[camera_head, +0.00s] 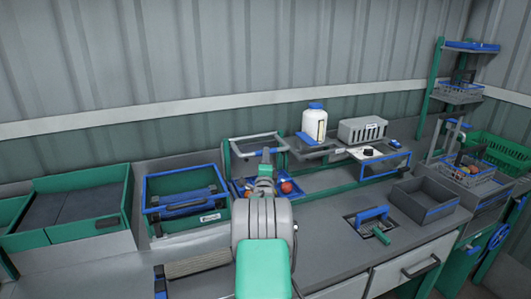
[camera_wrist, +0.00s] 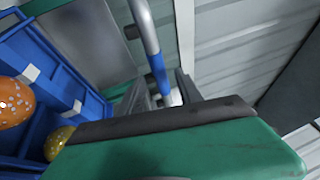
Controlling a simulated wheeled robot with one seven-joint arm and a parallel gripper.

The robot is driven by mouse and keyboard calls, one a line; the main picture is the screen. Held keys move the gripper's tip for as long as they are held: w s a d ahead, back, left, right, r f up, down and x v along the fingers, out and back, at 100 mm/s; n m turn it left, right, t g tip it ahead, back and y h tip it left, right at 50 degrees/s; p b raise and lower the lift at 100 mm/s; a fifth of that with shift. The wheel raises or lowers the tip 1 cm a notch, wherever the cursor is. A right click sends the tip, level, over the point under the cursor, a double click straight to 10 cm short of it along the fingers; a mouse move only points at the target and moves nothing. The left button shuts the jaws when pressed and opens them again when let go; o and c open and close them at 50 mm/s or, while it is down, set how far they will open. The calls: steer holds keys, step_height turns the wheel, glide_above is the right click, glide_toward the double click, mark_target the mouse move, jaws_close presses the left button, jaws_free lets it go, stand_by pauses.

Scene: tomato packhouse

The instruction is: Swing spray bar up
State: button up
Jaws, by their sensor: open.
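The bar that I take for the spray bar is a grey round rod with a blue sleeve (camera_wrist: 156,66) in the wrist view. It runs from the top edge down towards my gripper (camera_wrist: 165,95). My gripper is open, with its dark fingers around or just beside the blue sleeve; I cannot tell whether they touch it. In the head view my gripper (camera_head: 265,157) is at the grey bar frame (camera_head: 250,139) on green posts, above a blue tray (camera_head: 237,188) with red and orange tomatoes. My arm hides much of the tray and the bar's near side.
A white bottle with a blue cap (camera_head: 315,124) and a grey crate (camera_head: 362,129) stand behind to the right. A blue-framed bin (camera_head: 186,206) is at left. A blue handle (camera_head: 372,214) and an open grey box (camera_head: 424,201) are on the counter at right.

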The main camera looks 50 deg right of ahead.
steer(key=x, duration=0.3)
steer(key=shift+w+d+r+p, duration=0.1)
steer(key=shift+w+d+p, duration=0.15)
steer(key=shift+d+p, duration=0.05)
jaws_close()
stand_by(1.2)
